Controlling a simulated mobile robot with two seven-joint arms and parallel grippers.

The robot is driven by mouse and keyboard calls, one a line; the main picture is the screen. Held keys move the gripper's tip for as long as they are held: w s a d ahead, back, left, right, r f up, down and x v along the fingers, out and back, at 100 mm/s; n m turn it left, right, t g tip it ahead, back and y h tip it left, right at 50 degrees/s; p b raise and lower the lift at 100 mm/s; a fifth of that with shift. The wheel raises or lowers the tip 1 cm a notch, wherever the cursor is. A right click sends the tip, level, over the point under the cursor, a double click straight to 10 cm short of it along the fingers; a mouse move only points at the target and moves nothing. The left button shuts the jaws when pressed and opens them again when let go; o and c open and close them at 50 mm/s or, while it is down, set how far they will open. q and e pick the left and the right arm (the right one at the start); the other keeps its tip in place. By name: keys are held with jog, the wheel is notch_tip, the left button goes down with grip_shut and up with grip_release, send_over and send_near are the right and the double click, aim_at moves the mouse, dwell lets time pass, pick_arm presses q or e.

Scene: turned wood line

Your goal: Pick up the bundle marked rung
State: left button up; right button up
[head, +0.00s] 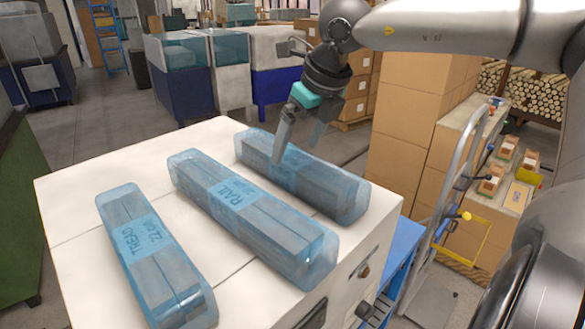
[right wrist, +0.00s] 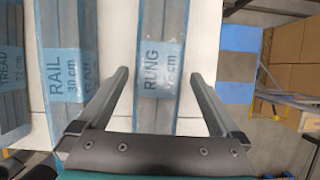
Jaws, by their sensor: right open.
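Three bundles in blue film lie side by side on a white cabinet top (head: 85,245). The bundle marked rung (head: 325,185) is the rightmost in the head view; its label reads RUNG in the right wrist view (right wrist: 165,65). The bundle marked rail (head: 270,235) is in the middle, and it also shows in the right wrist view (right wrist: 65,40). The bundle marked tread (head: 150,255) is at the left. My right gripper (head: 298,140) is open above the rung bundle. In the wrist view its fingers stand on either side of that bundle. My left gripper is out of view.
A hand truck (head: 452,180) and a blue surface (head: 402,245) stand right of the cabinet. Stacked cardboard boxes (head: 405,120) rise behind it. Blue and white machines (head: 185,75) stand further back across open floor.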

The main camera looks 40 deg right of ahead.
aim_at(293, 158)
jog(key=shift+p+x, duration=0.45)
jog(key=shift+x, duration=1.75)
jog(key=shift+s+f, duration=0.1)
jog(key=shift+s, duration=0.05)
jog(key=shift+c, duration=0.2)
grip_shut()
